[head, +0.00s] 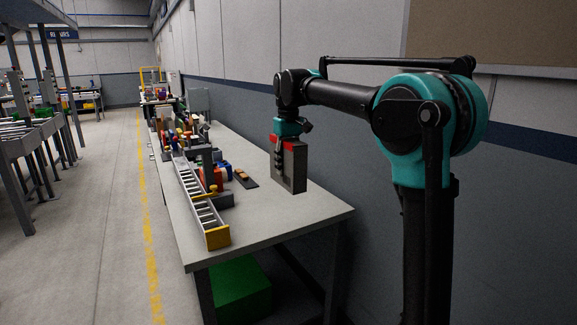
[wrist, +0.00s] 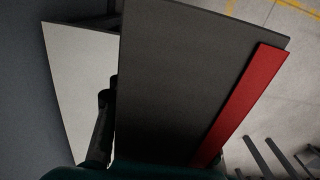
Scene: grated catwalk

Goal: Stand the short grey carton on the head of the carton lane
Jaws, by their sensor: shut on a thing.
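The short grey carton (head: 293,170) is dark grey with a red band near its top. My gripper (head: 279,155) is shut on it from above and holds it upright near the table's right side; any gap under it is hard to judge. In the wrist view the carton (wrist: 185,80) fills the middle, its red band at the right, and a dark finger (wrist: 101,125) shows at its left; the other finger is hidden. The carton lane (head: 196,197) is a narrow roller track along the table's left edge, left of my gripper, with a yellow near end (head: 217,237).
The grey table (head: 285,218) is bare at its near right corner. A small dark board (head: 245,180) with an orange-brown piece lies between lane and carton. Coloured items crowd the far table. A wall (head: 330,125) runs along the right. A green box (head: 240,288) sits beneath.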

